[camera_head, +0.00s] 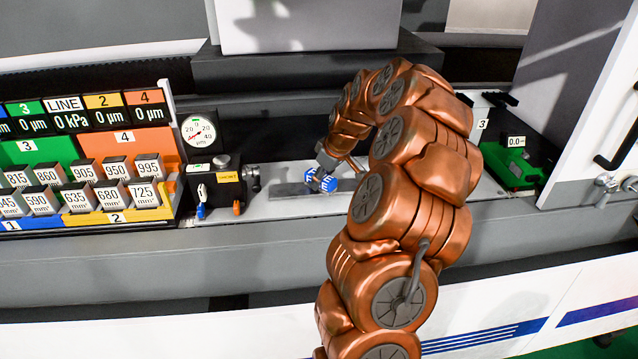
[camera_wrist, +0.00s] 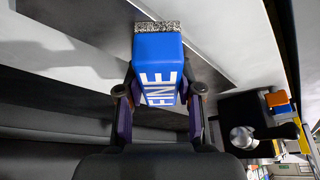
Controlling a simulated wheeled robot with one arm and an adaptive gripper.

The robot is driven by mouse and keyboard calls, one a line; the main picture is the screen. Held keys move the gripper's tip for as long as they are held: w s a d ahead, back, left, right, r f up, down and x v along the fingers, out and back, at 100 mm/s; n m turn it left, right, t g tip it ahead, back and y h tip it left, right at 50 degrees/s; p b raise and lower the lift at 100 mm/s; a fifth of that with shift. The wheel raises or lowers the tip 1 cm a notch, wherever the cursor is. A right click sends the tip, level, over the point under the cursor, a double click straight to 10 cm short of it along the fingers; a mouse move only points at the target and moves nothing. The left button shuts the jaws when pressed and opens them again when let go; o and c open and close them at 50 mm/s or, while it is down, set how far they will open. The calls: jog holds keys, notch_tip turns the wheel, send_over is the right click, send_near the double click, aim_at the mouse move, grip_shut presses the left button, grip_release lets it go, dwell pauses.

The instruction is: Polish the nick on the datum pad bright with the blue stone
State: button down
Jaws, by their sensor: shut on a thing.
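The blue stone (camera_wrist: 160,62) is a block lettered FINE with a speckled grey end face (camera_wrist: 157,27). My gripper (camera_wrist: 158,95) is shut on it, one finger at each side. In the head view my gripper (camera_head: 326,162) reaches down from the arm, and the blue stone (camera_head: 320,181) shows below it, tilted. No nick can be made out.
A dark box (camera_head: 215,184) with a dial gauge (camera_head: 199,132) stands left of the strip. A rack of numbered blocks (camera_head: 95,190) is farther left. A green device (camera_head: 510,165) sits at right.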

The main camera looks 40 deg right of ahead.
jog(key=shift+s+d, duration=0.3)
jog(key=shift+d, duration=0.1)
jog(key=r, duration=0.4)
jog(key=shift+s+d, duration=0.3)
jog(key=shift+d, duration=0.05)
jog(key=shift+r, duration=2.15)
